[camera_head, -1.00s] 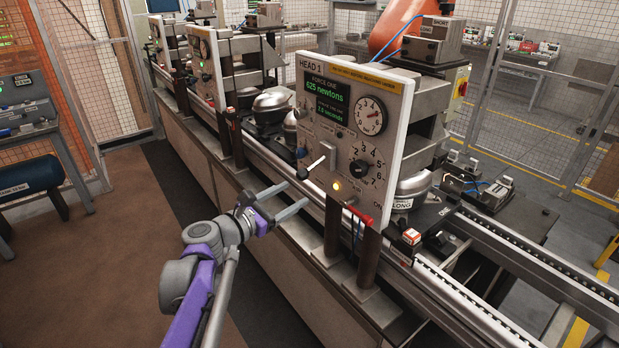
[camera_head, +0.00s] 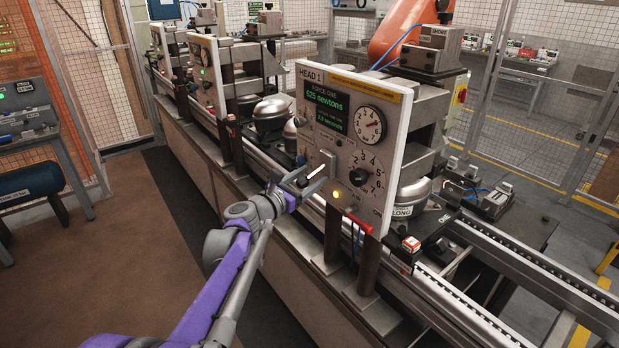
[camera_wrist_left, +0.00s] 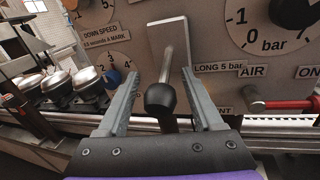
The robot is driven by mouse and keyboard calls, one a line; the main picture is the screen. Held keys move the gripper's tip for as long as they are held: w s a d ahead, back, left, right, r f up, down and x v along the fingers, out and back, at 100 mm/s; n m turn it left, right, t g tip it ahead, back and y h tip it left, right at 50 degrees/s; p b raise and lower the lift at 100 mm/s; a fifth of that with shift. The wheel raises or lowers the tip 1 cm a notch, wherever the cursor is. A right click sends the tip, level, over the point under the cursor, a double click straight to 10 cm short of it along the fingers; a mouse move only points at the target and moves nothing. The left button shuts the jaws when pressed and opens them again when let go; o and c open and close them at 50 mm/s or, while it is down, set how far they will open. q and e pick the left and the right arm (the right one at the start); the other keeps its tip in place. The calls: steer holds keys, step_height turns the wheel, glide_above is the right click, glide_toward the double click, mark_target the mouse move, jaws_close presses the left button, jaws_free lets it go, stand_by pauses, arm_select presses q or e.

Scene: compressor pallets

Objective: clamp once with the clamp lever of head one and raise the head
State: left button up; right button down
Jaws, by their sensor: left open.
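The panel of head one (camera_head: 338,150), marked HEAD 1, carries a green-lettered display, a round gauge and a numbered dial. The clamp lever (camera_head: 316,173) is a pale rod with a black knob, angled out from a grey plate on the panel's lower left. My left gripper (camera_head: 311,178) is at the lever, open. In the left wrist view the black knob (camera_wrist_left: 160,100) lies between the two spread fingers (camera_wrist_left: 160,80), with a gap on both sides. A silver compressor (camera_head: 414,190) labelled LONG stands behind the panel. My right gripper is not in view.
A red handle (camera_head: 358,223) sticks out below the panel, near a lit amber lamp (camera_head: 336,194). A roller rail (camera_head: 470,305) runs off to the lower right. More heads (camera_head: 207,75) stand to the left. The brown floor (camera_head: 110,250) in front is clear.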

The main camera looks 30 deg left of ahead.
arm_select(q)
jaws_close()
stand_by(0.3)
stand_by(1.1)
